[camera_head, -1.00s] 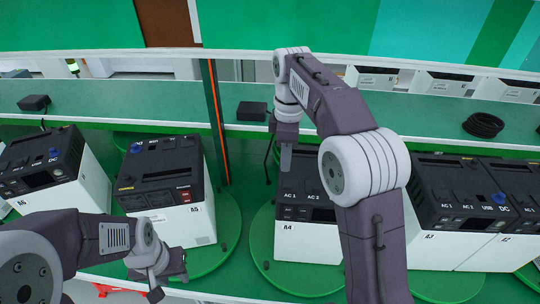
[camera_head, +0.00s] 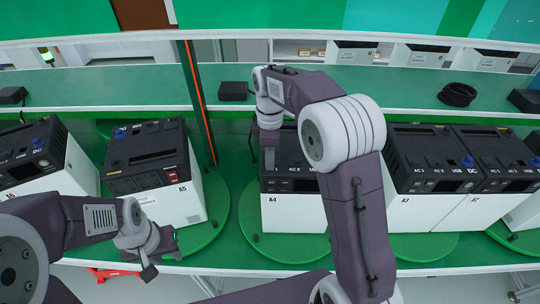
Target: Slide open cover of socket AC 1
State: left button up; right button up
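The unit marked A4 (camera_head: 295,214) has a white body and a black top, and stands on a green round turntable (camera_head: 290,251). Small AC 1 and AC 2 labels show on its black top (camera_head: 300,185); the socket covers are too small to make out. My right gripper (camera_head: 269,160) points down at the left part of this top and hides some of it. I cannot tell whether it touches, or whether its fingers are apart. My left gripper (camera_head: 160,258) hangs low in front of the unit marked A5 (camera_head: 180,205), away from A4; its opening is unclear.
The unit marked A3 (camera_head: 415,210) and another unit (camera_head: 490,205) stand to the right. One more unit (camera_head: 45,165) is at far left. An orange-edged post (camera_head: 198,100) rises between A5 and A4. The shelf behind holds a black box (camera_head: 236,91) and a coiled cable (camera_head: 457,95).

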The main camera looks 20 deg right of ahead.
jog(key=shift+w+a+f, duration=0.1)
jog(key=shift+w, duration=0.15)
grip_shut()
jog(key=shift+w, duration=0.1)
dwell(1.1)
